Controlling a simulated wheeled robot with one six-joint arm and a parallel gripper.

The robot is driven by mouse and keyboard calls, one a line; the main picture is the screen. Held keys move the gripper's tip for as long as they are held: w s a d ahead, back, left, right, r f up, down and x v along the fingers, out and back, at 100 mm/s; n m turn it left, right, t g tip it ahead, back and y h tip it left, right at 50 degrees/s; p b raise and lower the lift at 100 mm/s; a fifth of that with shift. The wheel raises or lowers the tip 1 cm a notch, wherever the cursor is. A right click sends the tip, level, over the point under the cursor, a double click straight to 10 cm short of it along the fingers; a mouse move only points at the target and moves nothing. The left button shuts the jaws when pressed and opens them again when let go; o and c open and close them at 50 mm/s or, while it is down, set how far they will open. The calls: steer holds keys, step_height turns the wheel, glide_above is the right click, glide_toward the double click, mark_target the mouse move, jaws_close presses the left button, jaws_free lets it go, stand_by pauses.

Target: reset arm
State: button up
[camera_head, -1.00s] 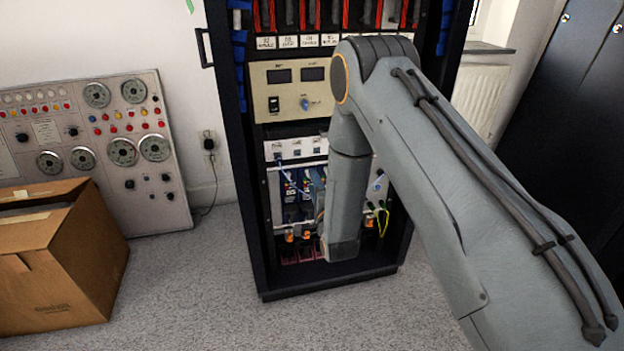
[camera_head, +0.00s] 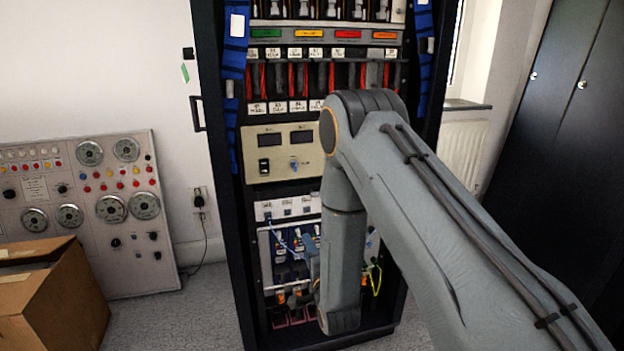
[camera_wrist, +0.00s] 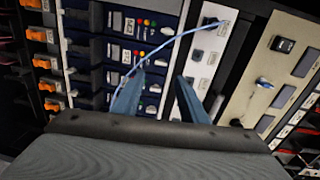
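My arm reaches in from the right in the head view and bends down in front of the open rack cabinet (camera_head: 217,200). My gripper is mostly hidden behind my own arm there. In the wrist view my gripper (camera_wrist: 160,79) shows two blue-grey fingers, spread apart with nothing clearly between them. A thin light-blue cable (camera_wrist: 178,40) runs from a white panel (camera_wrist: 213,50) down past the left fingertip. I cannot tell whether it touches the finger. Beyond the fingers are dark blue modules (camera_wrist: 120,50) with small coloured buttons.
A beige panel (camera_head: 285,147) with two dark displays sits in the rack above the modules. A grey control console (camera_head: 85,190) and an open cardboard box (camera_head: 55,300) stand at the left. Dark lockers (camera_head: 545,150) stand at the right. Floor shows between box and rack.

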steer(key=s+d+r+n+g+h, duration=0.2)
steer(key=s+d+r+n+g, duration=0.2)
steer(key=s+r+n+g, duration=0.55)
steer(key=s+d+r+n+g+h, duration=0.1)
steer(key=s+d+r+n+g, duration=0.2)
steer(key=s, duration=0.7)
steer(key=s+d+r+n+g+p, duration=0.1)
steer(key=s+d+r+n+g, duration=0.2)
steer(key=s, duration=0.6)
steer(key=s+d+r+n+g+h, duration=0.15)
steer(key=s+r, duration=0.35)
steer(key=s, duration=0.5)
steer(key=d+r+m+p, duration=0.2)
steer(key=d+r+p, duration=0.6)
steer(key=p, duration=0.7)
steer(key=shift+d+m+p, duration=0.35)
steer(key=shift+d+m, duration=0.05)
steer(key=shift+d, duration=0.15)
steer(key=shift+s, duration=0.1)
